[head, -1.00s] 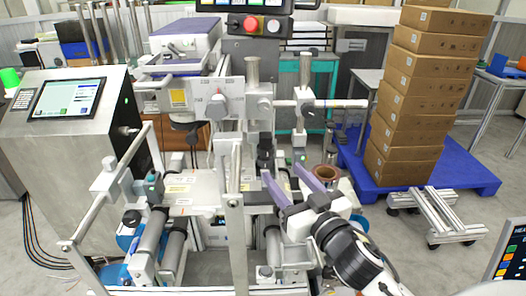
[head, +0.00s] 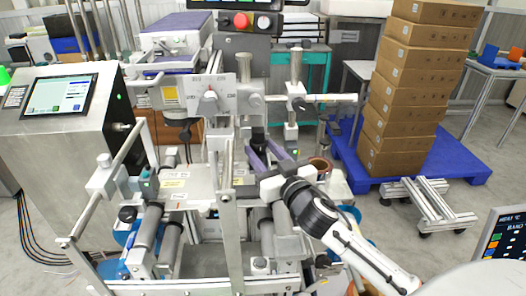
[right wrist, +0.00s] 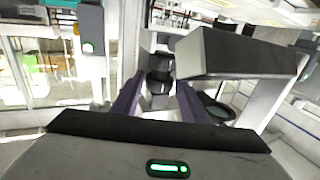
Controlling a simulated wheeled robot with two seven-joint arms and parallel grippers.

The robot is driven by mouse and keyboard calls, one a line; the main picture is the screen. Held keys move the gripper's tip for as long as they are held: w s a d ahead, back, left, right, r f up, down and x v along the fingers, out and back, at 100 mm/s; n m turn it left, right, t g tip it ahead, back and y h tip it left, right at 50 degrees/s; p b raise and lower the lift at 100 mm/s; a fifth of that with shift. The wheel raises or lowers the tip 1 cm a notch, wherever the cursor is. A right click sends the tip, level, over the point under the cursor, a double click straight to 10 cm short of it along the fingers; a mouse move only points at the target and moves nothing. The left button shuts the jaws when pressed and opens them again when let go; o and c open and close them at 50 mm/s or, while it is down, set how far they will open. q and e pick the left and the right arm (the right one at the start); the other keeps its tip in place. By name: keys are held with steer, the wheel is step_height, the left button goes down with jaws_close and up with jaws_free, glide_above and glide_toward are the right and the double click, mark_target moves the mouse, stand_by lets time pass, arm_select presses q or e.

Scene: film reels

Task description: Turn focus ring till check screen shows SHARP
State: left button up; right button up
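A black, ring-stepped cylinder, which looks like the lens with the focus ring (head: 258,140), hangs at the middle of the machine. It also shows in the right wrist view (right wrist: 160,82), beyond and between my fingers. My right gripper (head: 262,149) has its two purple fingers spread, with the tips close to the cylinder; the gripper also shows in the right wrist view (right wrist: 155,88). I cannot tell whether the fingers touch it. A tilted screen (head: 60,97) is on the steel cabinet at left; its text is too small to read. My left gripper is not in view.
Metal posts and rails (head: 228,215) stand in front of the work spot. A brown-rimmed round cup or roll (head: 320,164) is just right of my gripper. A stack of cartons (head: 415,90) stands on a blue pallet (head: 455,165). Another screen (head: 505,245) is cut off at right.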

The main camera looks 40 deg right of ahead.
steer(key=c, duration=0.6)
steer(key=shift+a+m+h+b, duration=0.15)
steer(key=shift+m+h+b, duration=0.5)
steer(key=shift+h, duration=0.25)
steer(key=o, duration=1)
steer(key=shift+o, duration=0.2)
steer(key=b+v, duration=0.1)
steer(key=v, duration=0.8)
steer(key=shift+a+r, duration=0.1)
steer(key=shift+s+a+r+b, duration=0.15)
steer(key=shift+s+b, duration=0.15)
steer(key=shift+s, duration=0.3)
